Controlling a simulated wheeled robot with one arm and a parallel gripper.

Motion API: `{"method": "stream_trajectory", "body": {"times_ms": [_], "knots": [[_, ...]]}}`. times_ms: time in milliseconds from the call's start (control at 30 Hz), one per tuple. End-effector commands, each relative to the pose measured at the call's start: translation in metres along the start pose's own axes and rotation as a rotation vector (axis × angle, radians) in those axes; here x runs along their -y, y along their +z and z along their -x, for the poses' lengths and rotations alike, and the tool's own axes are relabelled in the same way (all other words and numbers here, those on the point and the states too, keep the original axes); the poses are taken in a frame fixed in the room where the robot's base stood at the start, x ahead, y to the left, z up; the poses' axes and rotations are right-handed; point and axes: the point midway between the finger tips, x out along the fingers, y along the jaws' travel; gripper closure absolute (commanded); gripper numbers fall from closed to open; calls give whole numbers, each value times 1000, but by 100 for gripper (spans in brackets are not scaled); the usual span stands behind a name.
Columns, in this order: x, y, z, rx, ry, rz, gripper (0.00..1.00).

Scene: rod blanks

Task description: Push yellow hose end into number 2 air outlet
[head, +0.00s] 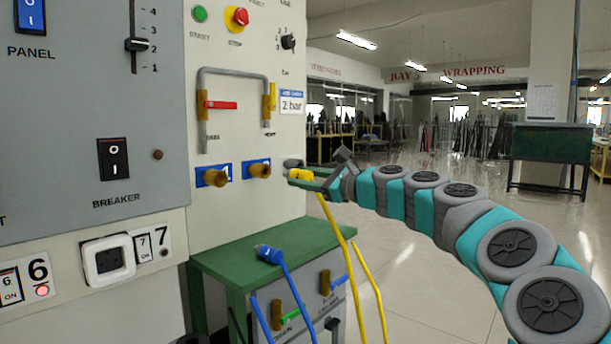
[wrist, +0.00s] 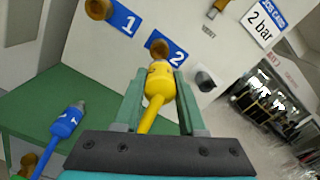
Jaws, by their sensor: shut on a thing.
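My gripper (head: 307,176) is shut on the yellow hose end (head: 300,174), and its yellow hose hangs down below. In the wrist view the yellow hose end (wrist: 159,84) sits between the two fingers of my gripper (wrist: 158,95). Its tip points at the number 2 air outlet (wrist: 159,47), a brass fitting beside a blue "2" plate (wrist: 166,50). In the head view the outlet (head: 260,170) is left of the gripper with a visible gap. In the wrist view the tip overlaps the outlet's lower edge, so I cannot tell contact there.
The number 1 outlet (head: 215,178) is to the left. A blue hose end (head: 268,254) lies on the green bench (head: 310,237) below. A grey round fitting (wrist: 205,77) is right of outlet 2. Pipes with a red lever (head: 222,105) are above.

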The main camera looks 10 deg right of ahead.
Motion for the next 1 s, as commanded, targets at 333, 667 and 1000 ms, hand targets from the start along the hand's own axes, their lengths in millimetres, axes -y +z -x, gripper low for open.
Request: {"method": "stream_trajectory", "body": {"times_ms": [333, 667, 1000], "knots": [[0, 0, -32, -1, 3, -3, 100], [-1, 0, -51, 0, 2, -1, 100], [-1, 0, -52, 0, 1, -1, 100]]}}
